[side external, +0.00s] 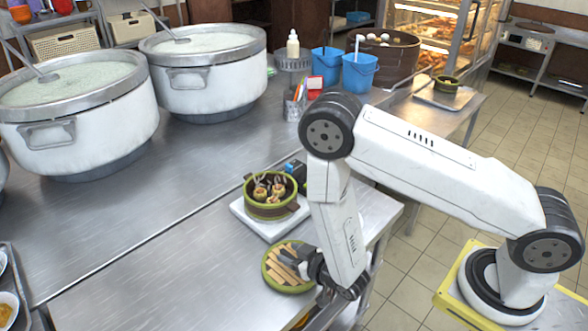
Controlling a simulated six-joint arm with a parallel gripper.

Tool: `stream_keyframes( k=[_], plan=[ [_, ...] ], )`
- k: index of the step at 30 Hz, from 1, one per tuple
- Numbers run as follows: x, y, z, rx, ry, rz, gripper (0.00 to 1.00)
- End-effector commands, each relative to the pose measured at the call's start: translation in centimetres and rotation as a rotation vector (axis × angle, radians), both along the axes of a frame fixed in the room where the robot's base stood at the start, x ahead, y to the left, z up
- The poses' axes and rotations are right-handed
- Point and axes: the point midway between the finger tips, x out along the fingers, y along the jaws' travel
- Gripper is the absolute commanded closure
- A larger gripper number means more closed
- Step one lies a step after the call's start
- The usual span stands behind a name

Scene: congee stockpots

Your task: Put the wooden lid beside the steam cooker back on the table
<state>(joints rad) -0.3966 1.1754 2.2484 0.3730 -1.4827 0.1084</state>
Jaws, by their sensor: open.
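The wooden lid (276,277), round with a green rim and pale wooden slats, lies flat on the steel table (170,285). It is in front of the small steam cooker (270,210), a green-rimmed round basket that is open on top with several dumplings inside. The cooker stands on a white square board (243,216). My gripper (300,264) is open at the right part of the lid, with its dark fingers over or at the slats. I cannot tell whether they touch it. My gripper hides part of the lid's right side.
Two large white stockpots (203,90) (88,125) of congee with ladles stand at the back left. Blue buckets (360,72), a utensil cup (292,108) and a large steamer (385,58) stand behind. The table left of the lid is clear; its front edge is close.

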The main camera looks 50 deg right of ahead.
Motion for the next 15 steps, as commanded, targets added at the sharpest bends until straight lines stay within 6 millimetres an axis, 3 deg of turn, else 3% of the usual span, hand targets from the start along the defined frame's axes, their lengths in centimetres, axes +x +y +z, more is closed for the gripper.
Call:
stream_keyframes(
  k=[11, 15],
  plan=[
    [0.0, 0.0, 1.3, 0.001, -0.001, 0.0, 0.45],
    [-1.7, 0.1, 1.8, -0.001, 0.003, 0.003, 0.45]
  ],
)
